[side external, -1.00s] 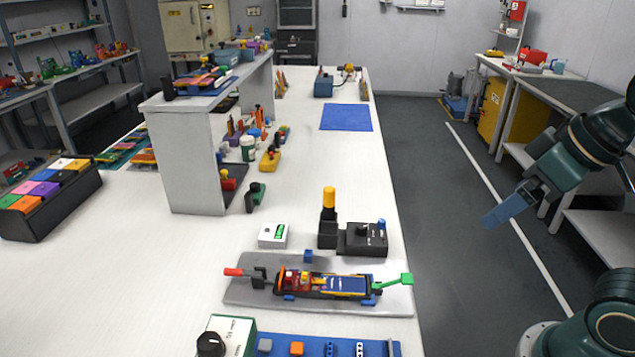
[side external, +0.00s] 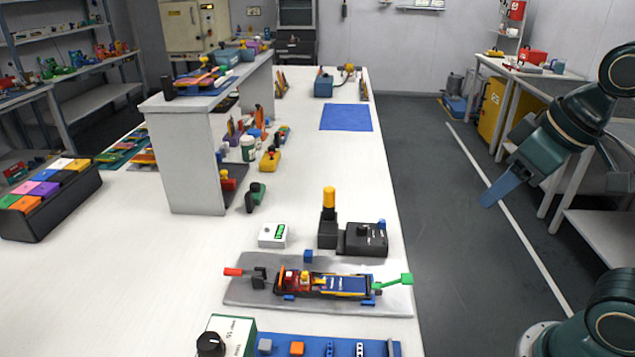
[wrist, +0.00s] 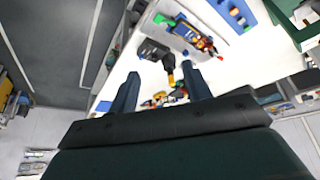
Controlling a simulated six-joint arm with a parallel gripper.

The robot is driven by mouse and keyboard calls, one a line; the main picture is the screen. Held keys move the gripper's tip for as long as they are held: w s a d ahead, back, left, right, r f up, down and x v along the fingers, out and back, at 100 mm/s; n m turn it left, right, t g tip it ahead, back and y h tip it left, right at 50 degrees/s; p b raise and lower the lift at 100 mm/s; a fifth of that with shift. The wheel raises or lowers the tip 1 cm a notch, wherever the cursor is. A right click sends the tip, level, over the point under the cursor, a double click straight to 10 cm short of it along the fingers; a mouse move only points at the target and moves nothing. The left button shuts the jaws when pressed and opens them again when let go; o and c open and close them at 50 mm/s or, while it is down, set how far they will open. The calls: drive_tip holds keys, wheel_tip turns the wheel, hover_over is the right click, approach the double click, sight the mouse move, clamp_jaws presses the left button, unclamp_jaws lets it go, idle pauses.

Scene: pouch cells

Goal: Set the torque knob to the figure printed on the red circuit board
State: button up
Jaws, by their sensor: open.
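A black dial knob (side external: 210,344) sits on a green box with a white face (side external: 233,334) at the front edge of the side view; print on the face is too small to read. The box's green side also shows at the upper right of the wrist view (wrist: 292,18). A red board (side external: 292,279) lies in the black holder on the grey plate (side external: 243,294); no figure on it is readable. My gripper (side external: 486,200) is open and empty, in the air right of the bench, far from knob and board. Its two fingers show in the wrist view (wrist: 161,70).
A black unit (side external: 362,240) with a small knob and a yellow-topped post (side external: 328,200) stand behind the plate. A blue strip (side external: 318,345) with several small parts lies in front.

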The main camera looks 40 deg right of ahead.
drive_tip(key=w+n+g, duration=0.1)
drive_tip(key=w+n, duration=0.1)
drive_tip(key=w, duration=0.6)
drive_tip(key=n+g, duration=0.4)
drive_tip(key=n, duration=0.1)
hover_over(362, 226)
wheel_tip(362, 226, down, 14)
drive_tip(key=shift+r, duration=0.15)
wheel_tip(362, 226, down, 14)
drive_tip(key=shift+r, duration=0.1)
drive_tip(key=c, duration=1)
